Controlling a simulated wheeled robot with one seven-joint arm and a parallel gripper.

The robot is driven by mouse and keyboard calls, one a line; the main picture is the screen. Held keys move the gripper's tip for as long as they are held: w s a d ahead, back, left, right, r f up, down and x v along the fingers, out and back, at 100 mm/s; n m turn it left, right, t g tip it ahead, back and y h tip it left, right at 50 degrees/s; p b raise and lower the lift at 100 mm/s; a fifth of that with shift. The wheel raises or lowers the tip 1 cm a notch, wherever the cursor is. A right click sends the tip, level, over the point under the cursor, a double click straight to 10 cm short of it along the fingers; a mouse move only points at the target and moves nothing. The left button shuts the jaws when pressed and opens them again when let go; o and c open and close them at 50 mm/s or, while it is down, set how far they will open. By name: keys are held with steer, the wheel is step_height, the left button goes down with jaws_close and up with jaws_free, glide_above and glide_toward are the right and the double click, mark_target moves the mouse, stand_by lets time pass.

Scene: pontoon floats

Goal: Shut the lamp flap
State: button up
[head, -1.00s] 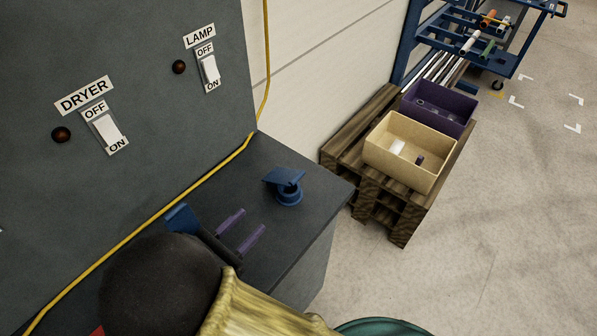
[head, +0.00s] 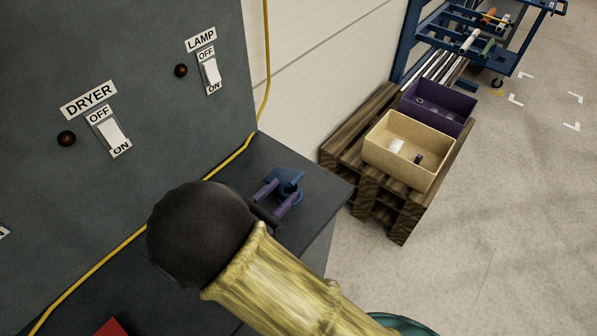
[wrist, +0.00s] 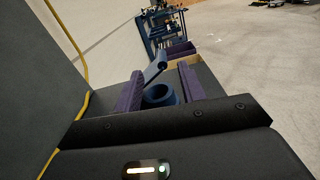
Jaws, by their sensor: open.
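The lamp flap is a small blue plate (head: 290,178) standing raised and tilted above a round blue socket on the dark bench top. In the wrist view the flap (wrist: 153,70) leans up from the back of the socket (wrist: 159,96), whose round opening shows. My gripper (head: 284,192) is open, with two purple fingers. In the wrist view, its fingers stand to the left and right of the flap and socket, with nothing held between them. I cannot tell whether either finger touches them. My wrist partly hides the bench in the head view.
The dark panel with the LAMP switch (head: 210,72) and DRYER switch (head: 113,133) rises behind the bench. A yellow cable (head: 238,152) runs along the panel's foot. Beyond the bench's right edge, a pallet (head: 367,190) holds a tan bin (head: 408,152) and a purple bin (head: 438,107).

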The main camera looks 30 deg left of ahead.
mark_target(298, 174)
steer(key=w, duration=0.2)
steer(key=w+d, duration=0.1)
steer(key=w, duration=0.1)
steer(key=w+p, duration=0.1)
steer(key=w, duration=0.2)
steer(key=shift+d, duration=0.25)
steer(key=shift+f, duration=0.1)
jaws_close()
